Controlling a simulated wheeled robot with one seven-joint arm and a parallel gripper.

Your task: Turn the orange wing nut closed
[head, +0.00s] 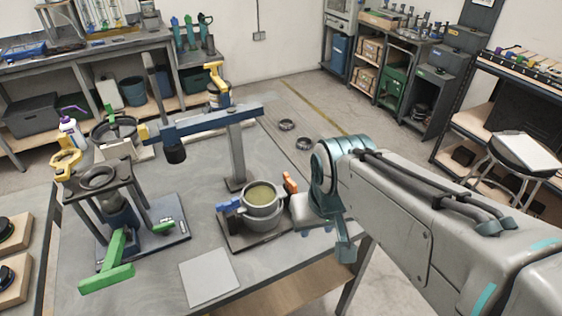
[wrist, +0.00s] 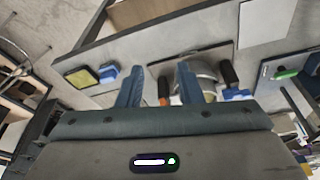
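The orange wing nut (head: 290,183) stands at the right side of a grey round vessel (head: 262,197) with yellowish contents on a dark base plate. In the wrist view a small orange part (wrist: 163,101) shows low between my fingers, nearer the right one. A blue handle (head: 228,205) is on the vessel's left side. My gripper (wrist: 158,68) is open, its two blue fingers spread with nothing held between them. In the head view it hangs just right of the wing nut, partly hidden by my arm. I cannot tell whether a finger touches the nut.
A green-handled press (head: 115,260) stands at the left of the table. A blue beam on a grey post (head: 237,155) rises behind the vessel. A blank grey plate (head: 209,276) lies in front. Bare table lies between the press and the vessel.

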